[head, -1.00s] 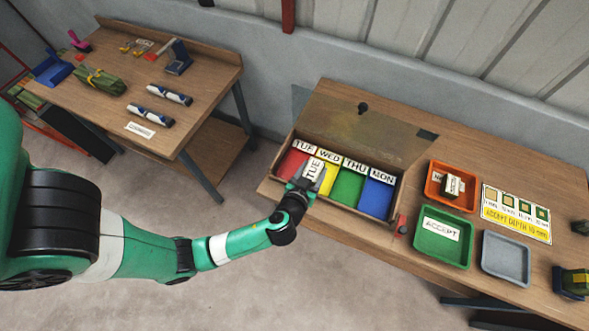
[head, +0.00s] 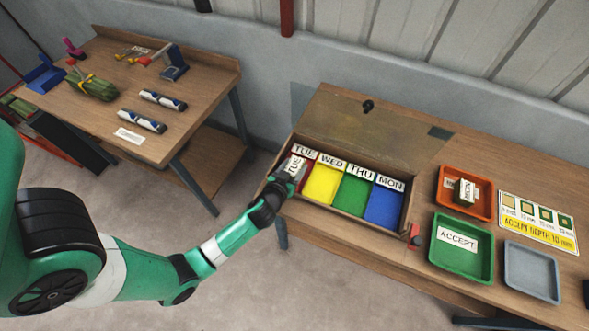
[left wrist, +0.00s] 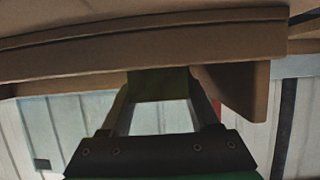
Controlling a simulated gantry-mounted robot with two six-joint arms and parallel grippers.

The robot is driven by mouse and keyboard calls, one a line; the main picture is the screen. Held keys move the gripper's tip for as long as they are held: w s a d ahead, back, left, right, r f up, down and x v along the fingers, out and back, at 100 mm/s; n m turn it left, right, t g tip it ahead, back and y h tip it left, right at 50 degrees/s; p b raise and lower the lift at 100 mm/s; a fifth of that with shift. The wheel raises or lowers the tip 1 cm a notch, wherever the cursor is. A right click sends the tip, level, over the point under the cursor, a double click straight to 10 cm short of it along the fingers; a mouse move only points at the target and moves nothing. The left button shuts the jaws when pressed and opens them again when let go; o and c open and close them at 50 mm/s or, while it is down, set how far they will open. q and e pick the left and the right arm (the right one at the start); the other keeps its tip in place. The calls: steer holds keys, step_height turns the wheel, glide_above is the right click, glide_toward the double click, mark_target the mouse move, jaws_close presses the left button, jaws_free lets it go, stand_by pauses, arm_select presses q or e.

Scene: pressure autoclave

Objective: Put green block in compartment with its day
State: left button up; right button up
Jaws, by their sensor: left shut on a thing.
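My left gripper (head: 284,180) is shut on a block with a white TUE label (head: 293,166). In the left wrist view the green block (left wrist: 160,84) shows between the fingers of the left gripper (left wrist: 158,100). The block is over the TUE compartment at the left end of the open wooden box (head: 346,214). The gripper and block hide most of that red compartment. I cannot tell whether the block touches its floor. The yellow WED (head: 321,184), green THU (head: 350,194) and blue MON (head: 384,206) compartments look empty. My right gripper is not in view.
The box's raised lid (head: 375,130) stands behind the compartments. To the right are an orange tray (head: 481,210) with a labelled block (head: 465,191), a green ACCEPT tray (head: 461,268) and a grey tray (head: 532,270). A second table (head: 195,90) stands at the left.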

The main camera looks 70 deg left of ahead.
arm_select(q)
steer(key=shift+f, duration=0.2)
steer(key=shift+f, duration=0.15)
steer(key=o, duration=1.1)
steer(key=shift+r, duration=0.35)
steer(key=p+v, duration=0.1)
steer(key=v, duration=1.1)
steer(key=shift+d+f, duration=0.1)
steer(key=shift+f, duration=0.05)
